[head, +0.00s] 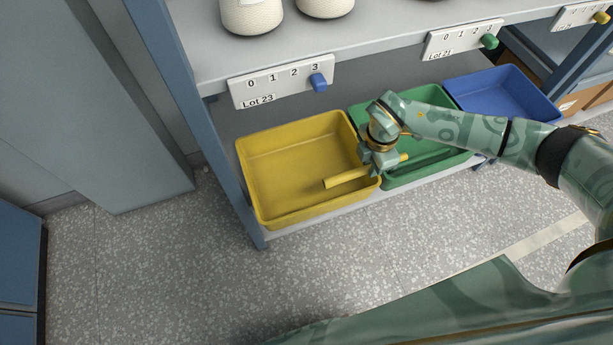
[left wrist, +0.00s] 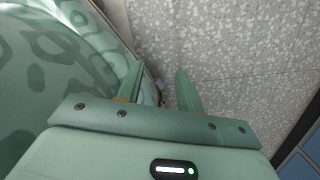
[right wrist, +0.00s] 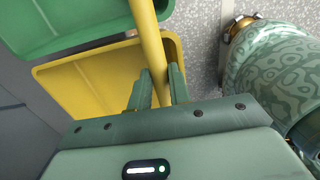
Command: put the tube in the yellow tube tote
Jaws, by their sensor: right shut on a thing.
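A yellow tube (head: 345,179) is held by my right gripper (head: 379,160), which is shut around its middle part. Its left end hangs over the right side of the yellow tube tote (head: 246,172), and its other end shows beyond the gripper toward the green tote. In the right wrist view, the tube (right wrist: 149,35) runs between the fingers of my right gripper (right wrist: 160,72), with the yellow tote (right wrist: 75,88) beyond. The visible floor of the yellow tote is bare. My left gripper (left wrist: 160,72) is open and empty above the speckled floor; the head view does not show it.
A green tote (head: 432,178) stands right of the yellow one, and a blue tote (head: 515,95) further right. Above them is a shelf (head: 405,37) with white cones (head: 251,15) and number plates (head: 283,80) with knobs. A blue post (head: 220,150) stands left of the yellow tote.

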